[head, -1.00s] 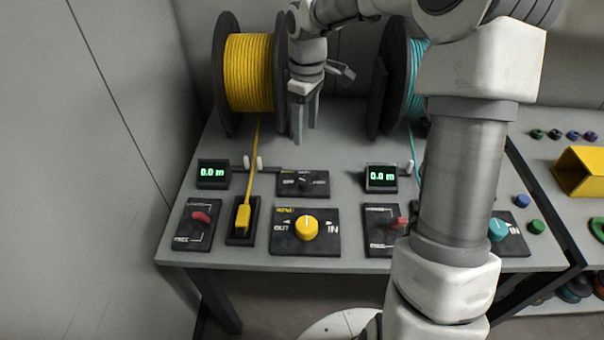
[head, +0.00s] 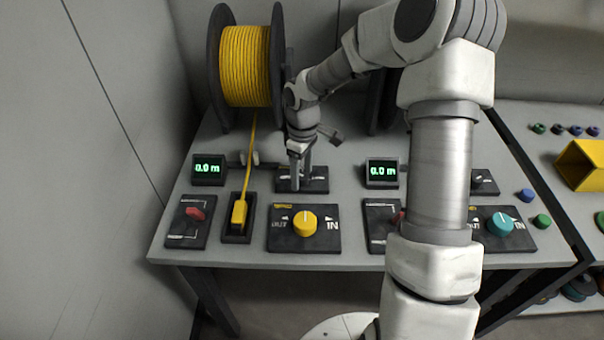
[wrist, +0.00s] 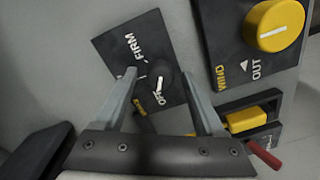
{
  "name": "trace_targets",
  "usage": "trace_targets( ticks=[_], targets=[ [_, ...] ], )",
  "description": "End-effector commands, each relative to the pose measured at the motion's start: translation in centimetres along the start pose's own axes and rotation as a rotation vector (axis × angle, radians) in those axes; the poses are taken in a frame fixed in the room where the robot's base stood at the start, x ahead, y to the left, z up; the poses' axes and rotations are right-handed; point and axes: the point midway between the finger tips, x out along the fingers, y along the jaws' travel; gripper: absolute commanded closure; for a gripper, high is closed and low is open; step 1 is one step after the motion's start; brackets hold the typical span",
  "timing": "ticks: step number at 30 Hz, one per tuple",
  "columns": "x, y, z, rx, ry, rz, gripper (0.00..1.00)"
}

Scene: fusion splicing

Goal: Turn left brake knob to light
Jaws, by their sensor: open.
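The left brake panel (head: 319,186) is a small dark plate behind the yellow WIND knob (head: 305,222). My gripper (head: 300,184) is over it, pointing down and hiding its knob in the head view. In the wrist view, the black brake knob (wrist: 161,77) with a white pointer line shows between the fingertips of my open gripper (wrist: 160,76). The pointer line lies near the OFF label; FIRM is readable toward the upper left. A further label near the left finger is partly hidden. Whether the fingers touch the knob, I cannot tell.
A yellow spool (head: 247,65) stands behind, its cable running to a yellow block (head: 239,213). Red levers (head: 195,214), a left display (head: 209,169) and a right display (head: 382,172) reading 0.0 m, and a teal knob (head: 499,224) share the bench.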

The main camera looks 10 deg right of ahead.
Motion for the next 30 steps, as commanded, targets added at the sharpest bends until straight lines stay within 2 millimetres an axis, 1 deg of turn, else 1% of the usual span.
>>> trace_targets(
  ticks=[8,9,11,12,17,18,20,30],
  targets=[
    [0.14,0.0,0.02,0.0,-0.001,0.0,0.28],
    [0.14,0.01,0.02,0.0,-0.001,0.0,0.36],
    [0.13,0.01,0.03,0.001,-0.001,0.0,0.46],
    [0.13,0.01,0.03,0.001,-0.001,0.0,0.54],
    [0.11,0.01,0.03,0.001,-0.001,0.0,0.82],
    [0.11,0.01,0.03,0.001,-0.001,0.0,0.9],
    [0.11,0.01,0.03,0.001,-0.001,0.0,1.0],
    [0.07,0.02,0.04,0.027,-0.001,0.001,1.0]
  ],
)
